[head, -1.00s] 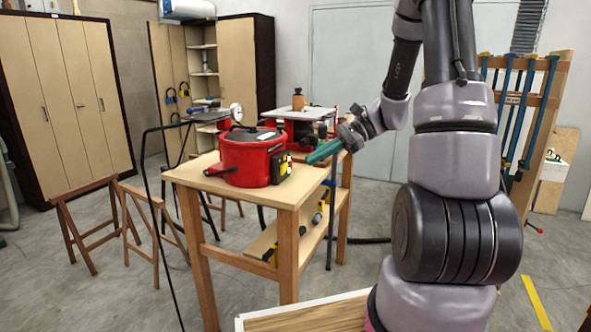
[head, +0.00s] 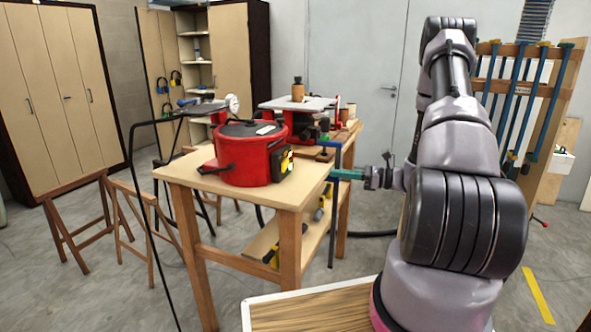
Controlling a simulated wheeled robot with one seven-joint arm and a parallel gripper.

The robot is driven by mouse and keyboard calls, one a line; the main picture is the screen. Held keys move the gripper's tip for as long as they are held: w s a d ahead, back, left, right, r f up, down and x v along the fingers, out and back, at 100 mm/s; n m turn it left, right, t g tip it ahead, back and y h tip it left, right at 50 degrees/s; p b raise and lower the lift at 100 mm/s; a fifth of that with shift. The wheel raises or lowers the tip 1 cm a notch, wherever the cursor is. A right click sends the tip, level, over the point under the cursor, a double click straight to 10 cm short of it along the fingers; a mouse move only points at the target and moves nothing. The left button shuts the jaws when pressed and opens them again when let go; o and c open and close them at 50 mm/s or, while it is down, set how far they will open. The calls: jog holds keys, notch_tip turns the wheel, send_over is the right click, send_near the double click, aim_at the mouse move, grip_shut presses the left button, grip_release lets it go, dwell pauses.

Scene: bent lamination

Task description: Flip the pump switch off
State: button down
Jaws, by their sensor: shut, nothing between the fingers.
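The red pump (head: 242,157) stands on the wooden table near its right end. Its body is a round red drum with a dark top. A black panel with yellow parts (head: 285,161) is on its right side; the switch's position is too small to tell. My gripper (head: 332,174), with green fingers, is shut and empty. It is to the right of the pump, beside the table's right edge, and apart from the panel.
The wooden table (head: 185,171) has a lower shelf with tools. A red machine with a grey top (head: 300,103) stands behind the pump. A black hose stand (head: 132,170) rises at the left. Wooden trestles (head: 60,235) stand on the floor at left. A clamp rack is at right.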

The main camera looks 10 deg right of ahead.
aim_at(285, 168)
jog(key=x, duration=1.4)
jog(key=shift+a, duration=0.15)
jog(key=shift+a, duration=0.1)
